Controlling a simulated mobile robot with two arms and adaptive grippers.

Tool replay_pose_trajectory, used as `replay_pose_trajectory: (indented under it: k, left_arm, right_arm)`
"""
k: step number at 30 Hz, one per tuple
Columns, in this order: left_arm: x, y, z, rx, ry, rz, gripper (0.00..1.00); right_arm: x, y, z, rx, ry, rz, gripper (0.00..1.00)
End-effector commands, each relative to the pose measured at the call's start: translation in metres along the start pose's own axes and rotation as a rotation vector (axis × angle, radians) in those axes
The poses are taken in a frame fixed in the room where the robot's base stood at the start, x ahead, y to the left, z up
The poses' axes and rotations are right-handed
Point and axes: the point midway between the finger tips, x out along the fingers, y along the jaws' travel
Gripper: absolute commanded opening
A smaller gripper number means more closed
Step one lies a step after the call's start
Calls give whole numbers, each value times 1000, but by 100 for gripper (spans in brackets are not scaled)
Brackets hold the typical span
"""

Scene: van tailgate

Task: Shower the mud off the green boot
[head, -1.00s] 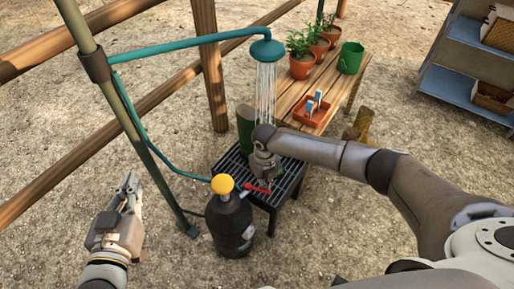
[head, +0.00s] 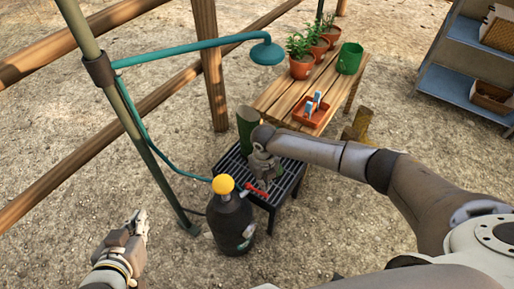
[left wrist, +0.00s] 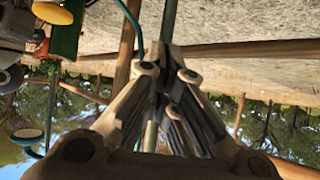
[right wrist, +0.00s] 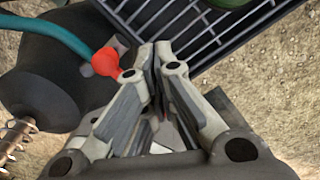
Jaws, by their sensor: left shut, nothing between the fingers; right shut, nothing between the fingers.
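The green boot (head: 247,124) stands upright on the black grate stand (head: 228,163), partly hidden behind my right arm. I cannot make out mud on it. A dark tank (head: 231,222) with a yellow knob (head: 223,184) and a red lever (head: 257,190) stands in front. My right gripper (head: 264,185) is shut and empty beside the lever; the lever's red end (right wrist: 106,62) is close to the fingertips in the right wrist view. My left gripper (head: 141,216) is shut and empty, left of the tank.
A green pole (head: 139,138) carries the shower pipe and hose on the left. Blue shelves (head: 455,85) stand far right.

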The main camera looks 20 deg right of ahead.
Motion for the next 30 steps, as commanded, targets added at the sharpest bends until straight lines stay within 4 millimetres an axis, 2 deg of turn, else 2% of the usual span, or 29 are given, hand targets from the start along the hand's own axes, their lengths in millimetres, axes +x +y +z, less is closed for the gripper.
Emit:
replay_pose_trajectory:
  k: [17, 30]
  left_arm:
    - [-26, -8, 64, -6, -328, -18, 0]
    - [-58, -13, 107, -14, -566, -31, 0]
  right_arm:
    - [-16, -2, 1, 1, 0, 0, 0]
    - [-27, -4, 2, 1, 0, 0, 0]
